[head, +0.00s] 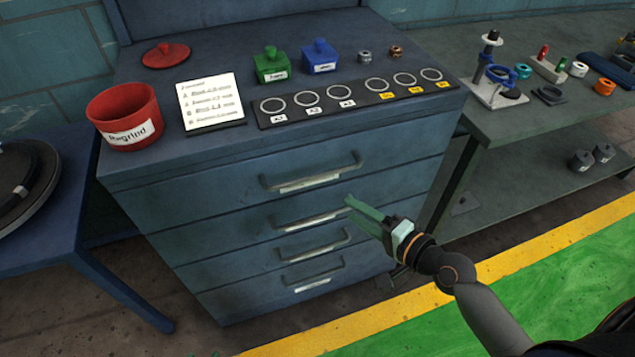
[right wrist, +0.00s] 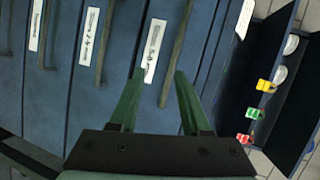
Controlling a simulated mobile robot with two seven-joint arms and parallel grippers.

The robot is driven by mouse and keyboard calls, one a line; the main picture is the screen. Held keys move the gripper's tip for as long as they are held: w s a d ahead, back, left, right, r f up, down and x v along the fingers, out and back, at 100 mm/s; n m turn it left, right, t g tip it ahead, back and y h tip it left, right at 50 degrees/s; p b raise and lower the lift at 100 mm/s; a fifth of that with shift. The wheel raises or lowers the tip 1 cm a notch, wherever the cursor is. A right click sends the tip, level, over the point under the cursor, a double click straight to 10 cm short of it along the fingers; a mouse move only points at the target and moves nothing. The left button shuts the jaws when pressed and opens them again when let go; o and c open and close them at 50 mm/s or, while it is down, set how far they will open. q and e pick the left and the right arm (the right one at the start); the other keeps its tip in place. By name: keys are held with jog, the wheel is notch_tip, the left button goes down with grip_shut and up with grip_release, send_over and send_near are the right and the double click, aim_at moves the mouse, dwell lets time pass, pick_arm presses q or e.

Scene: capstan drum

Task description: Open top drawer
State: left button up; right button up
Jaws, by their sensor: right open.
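The blue drawer cabinet (head: 200,215) has several drawers stacked, all shut. The top drawer (head: 215,195) has a grey bar handle (head: 312,176) with a white label below it. My right gripper (head: 350,203) is open and empty, in front of the cabinet, below and right of the top handle in the head view. In the right wrist view, the handle nearest the cabinet top (right wrist: 178,45) and its label (right wrist: 153,48) lie beyond my open fingers (right wrist: 158,76). The fingers appear apart from the handle. My left gripper is not in view.
On the cabinet top stand a red bin (head: 125,118), a white note (head: 210,101), green (head: 271,66) and blue (head: 319,58) boxes, and a ring tray (head: 355,98). A workbench (head: 530,125) stands at the right, a blue table (head: 65,225) at the left. Floor before the cabinet is clear.

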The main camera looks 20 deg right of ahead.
aim_at(316, 174)
jog(key=shift+m+t, duration=0.3)
jog(key=shift+m, duration=0.5)
jog(key=r+x, duration=0.1)
jog(key=x, duration=0.7)
jog(key=r+x, duration=0.1)
jog(key=x, duration=0.4)
jog(key=shift+w+r, duration=0.25)
jog(key=shift+c, duration=0.3)
grip_shut()
